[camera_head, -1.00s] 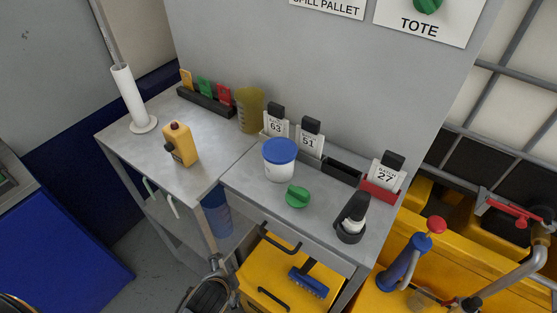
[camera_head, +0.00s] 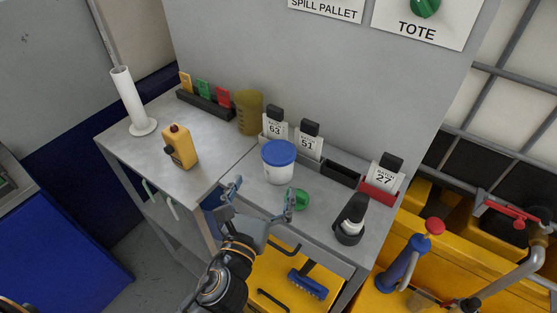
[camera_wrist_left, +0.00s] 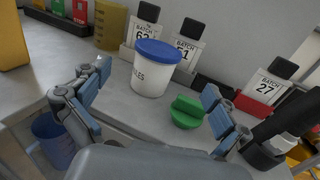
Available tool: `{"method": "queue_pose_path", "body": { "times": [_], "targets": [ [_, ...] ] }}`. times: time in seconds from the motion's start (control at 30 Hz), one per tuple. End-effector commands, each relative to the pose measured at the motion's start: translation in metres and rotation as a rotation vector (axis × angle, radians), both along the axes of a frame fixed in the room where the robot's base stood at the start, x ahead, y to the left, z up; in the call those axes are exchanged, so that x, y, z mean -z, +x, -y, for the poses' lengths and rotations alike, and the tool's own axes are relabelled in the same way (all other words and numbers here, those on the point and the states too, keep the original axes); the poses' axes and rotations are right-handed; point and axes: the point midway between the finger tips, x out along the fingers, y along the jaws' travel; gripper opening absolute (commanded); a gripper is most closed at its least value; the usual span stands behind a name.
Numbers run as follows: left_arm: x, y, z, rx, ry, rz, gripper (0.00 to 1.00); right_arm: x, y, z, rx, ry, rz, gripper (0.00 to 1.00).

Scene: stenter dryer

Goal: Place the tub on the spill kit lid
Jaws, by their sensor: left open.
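The tub (camera_head: 279,163) is white with a blue lid and stands upright on the grey metal table, in front of the batch cards. It also shows in the left wrist view (camera_wrist_left: 153,75), beyond and between my fingers. The spill kit (camera_head: 262,268) appears to be the yellow box under the table; its top carries a black handle and a blue brush. My left gripper (camera_head: 262,193) is open and empty at the table's front edge, short of the tub and apart from it. My right gripper is not in view.
A green knob (camera_head: 302,200) lies just in front of the tub, near my left gripper's right finger. A black holder with a bottle (camera_head: 350,222) stands to the right. A yellow device (camera_head: 180,147) stands left. Batch cards (camera_head: 309,138) line the back.

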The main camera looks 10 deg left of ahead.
Motion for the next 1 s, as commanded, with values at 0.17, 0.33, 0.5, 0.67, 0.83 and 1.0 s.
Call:
{"method": "queue_pose_path", "body": {
  "times": [0.17, 0.33, 0.5, 0.67, 0.83, 1.0],
  "targets": [
    [-0.003, 0.038, 0.002, -0.003, -0.003, 0.001, 0.99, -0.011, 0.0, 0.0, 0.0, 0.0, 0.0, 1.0],
    [-0.001, 0.056, 0.004, -0.002, -0.004, -0.001, 0.99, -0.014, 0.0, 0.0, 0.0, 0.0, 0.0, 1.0],
    [-0.001, 0.069, 0.005, -0.003, -0.006, -0.002, 0.99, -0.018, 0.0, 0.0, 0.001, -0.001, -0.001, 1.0],
    [-0.001, 0.094, 0.007, -0.003, -0.005, -0.001, 0.99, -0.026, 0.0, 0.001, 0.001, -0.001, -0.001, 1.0],
    [0.001, 0.11, 0.008, -0.002, -0.005, -0.002, 0.99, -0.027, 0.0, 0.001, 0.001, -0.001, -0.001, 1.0],
    [0.002, 0.111, 0.008, -0.002, -0.005, -0.002, 0.99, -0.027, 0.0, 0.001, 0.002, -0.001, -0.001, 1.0]
  ]
}}
